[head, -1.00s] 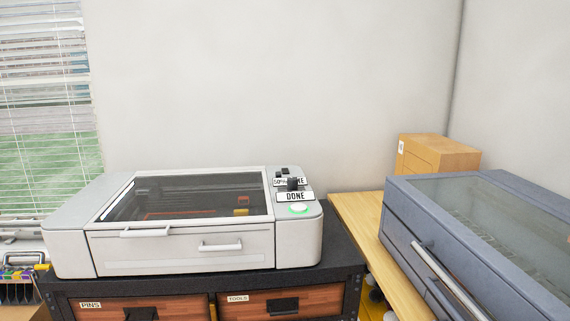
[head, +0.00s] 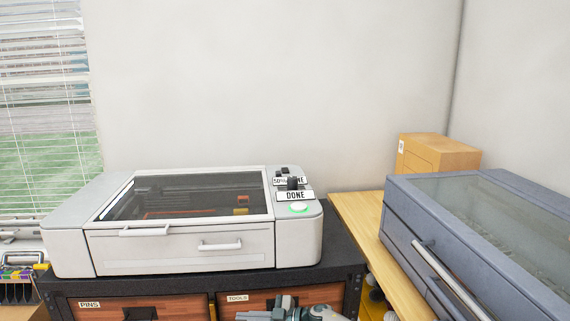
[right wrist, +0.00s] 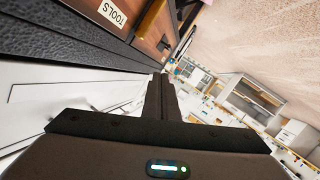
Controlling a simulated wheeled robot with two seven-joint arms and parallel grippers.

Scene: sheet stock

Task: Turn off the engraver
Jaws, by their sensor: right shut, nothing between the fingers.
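The engraver (head: 180,245) is a pale grey machine with a dark glass lid (head: 185,196), which is closed. It stands on a black cabinet. On its right-end panel are black controls (head: 292,183), a label reading DONE (head: 295,196) and a button glowing green (head: 298,208). My right gripper's arm shows at the bottom edge of the head view, in front of the TOOLS drawer, below and apart from the panel. In the right wrist view the right gripper (right wrist: 161,82) is shut and empty. My left gripper is not in view.
The cabinet has PINS (head: 90,305) and TOOLS (head: 237,298) drawers. To the right, a wooden table (head: 352,215) holds a blue-grey glass-topped case (head: 400,228) and a cardboard box (head: 437,155). A window with blinds is at left. The space above the engraver is clear.

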